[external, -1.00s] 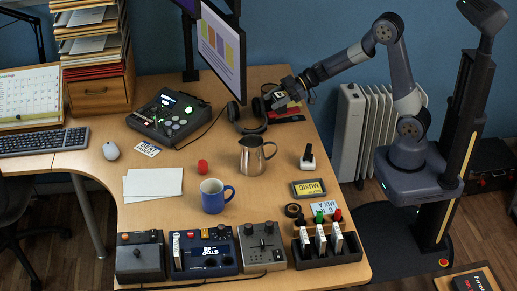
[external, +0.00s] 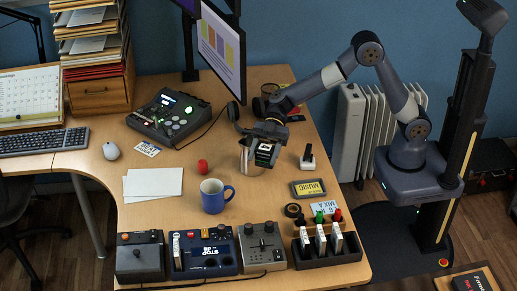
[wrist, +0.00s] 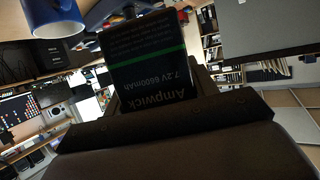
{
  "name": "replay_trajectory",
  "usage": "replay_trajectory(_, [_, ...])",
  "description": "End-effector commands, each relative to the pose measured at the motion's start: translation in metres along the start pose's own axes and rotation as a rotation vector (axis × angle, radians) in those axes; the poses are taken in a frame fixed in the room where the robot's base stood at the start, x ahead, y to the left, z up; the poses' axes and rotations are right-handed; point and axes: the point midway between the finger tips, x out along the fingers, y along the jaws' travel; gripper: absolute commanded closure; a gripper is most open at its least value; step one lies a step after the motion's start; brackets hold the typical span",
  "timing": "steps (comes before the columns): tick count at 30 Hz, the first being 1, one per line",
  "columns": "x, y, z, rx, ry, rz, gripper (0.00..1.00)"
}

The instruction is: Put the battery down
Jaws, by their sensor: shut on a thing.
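The battery (external: 264,153) is a dark block with a green stripe. In the wrist view its label (wrist: 145,75) reads Ampwick, 7.2V 6600mAh, upside down. My gripper (external: 268,138) is shut on it and points down, holding it above the right part of the desk. In the external view, gripper and battery cover most of the metal pitcher (external: 246,162). I cannot tell how much height separates the battery from the desk or the pitcher.
A blue mug (external: 213,197) stands left of and nearer than the pitcher, with a red round thing (external: 202,167) behind it. A charger-like stand (external: 307,160) is to the right. A black rack (external: 328,250) holds several upright pieces. Headphones (external: 235,115) lie behind.

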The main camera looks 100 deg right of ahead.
Motion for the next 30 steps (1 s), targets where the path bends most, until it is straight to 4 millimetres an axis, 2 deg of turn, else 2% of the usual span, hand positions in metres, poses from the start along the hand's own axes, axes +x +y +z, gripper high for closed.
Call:
replay_trajectory(5, [0.028,-0.019,-0.010,-0.033,-0.005,-0.080,0.77])
replay_trajectory(12, [0.041,-0.019,0.024,-0.027,-0.006,-0.080,0.77])
replay_trajectory(17, [0.048,-0.019,0.040,-0.028,-0.005,-0.079,0.77])
replay_trajectory(24, [0.064,-0.018,0.082,-0.027,-0.006,-0.078,0.77])
replay_trajectory(30, [0.070,-0.018,0.097,-0.030,-0.005,-0.077,0.77])
